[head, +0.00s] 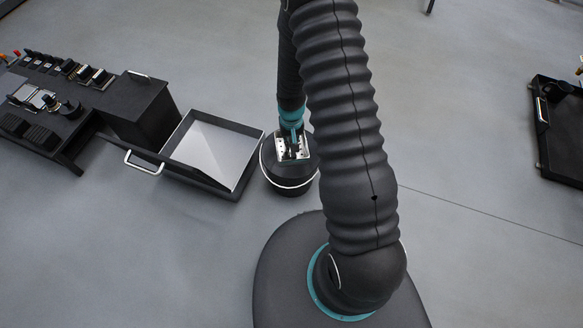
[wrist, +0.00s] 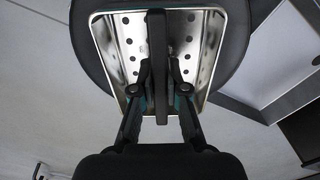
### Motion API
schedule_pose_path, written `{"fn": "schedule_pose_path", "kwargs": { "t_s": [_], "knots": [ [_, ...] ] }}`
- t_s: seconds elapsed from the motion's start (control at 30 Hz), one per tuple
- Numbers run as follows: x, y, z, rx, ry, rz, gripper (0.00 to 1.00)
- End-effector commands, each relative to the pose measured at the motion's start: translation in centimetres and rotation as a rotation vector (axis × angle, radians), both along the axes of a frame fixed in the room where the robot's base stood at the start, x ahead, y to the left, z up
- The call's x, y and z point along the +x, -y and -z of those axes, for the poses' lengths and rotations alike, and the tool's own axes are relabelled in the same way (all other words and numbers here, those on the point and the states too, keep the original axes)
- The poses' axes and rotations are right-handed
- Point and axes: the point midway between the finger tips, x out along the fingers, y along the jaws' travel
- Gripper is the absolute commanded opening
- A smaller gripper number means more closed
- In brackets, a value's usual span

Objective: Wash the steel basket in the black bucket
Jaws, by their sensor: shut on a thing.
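The steel basket (wrist: 130,41) is a shiny, perforated box with a dark handle bar (wrist: 158,60) across its middle. My gripper (wrist: 160,80) is shut on that handle in the wrist view. In the head view the basket (head: 281,151) hangs below my gripper (head: 292,140) at the mouth of the black bucket (head: 291,186). The bucket has a pale wire handle lying against its side. In the wrist view the dark bucket (wrist: 238,40) surrounds the basket's far part. How deep the basket sits in the bucket, and any liquid inside, I cannot tell.
An open tray or drawer with a pale floor (head: 245,176) stands just left of the bucket, beside a dark bench (head: 60,128) with several small items. An open black case (head: 560,130) lies at far right. Grey floor is clear between.

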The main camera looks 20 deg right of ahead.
Motion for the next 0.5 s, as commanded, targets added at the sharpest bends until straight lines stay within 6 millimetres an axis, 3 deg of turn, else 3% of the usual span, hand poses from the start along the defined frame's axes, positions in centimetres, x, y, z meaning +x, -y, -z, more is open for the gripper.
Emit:
{"fn": "schedule_pose_path", "kwargs": {
  "t_s": [0.5],
  "knots": [
    [0.0,0.0,-3.6,0.0,0.001,0.0,0.0]
  ]
}}
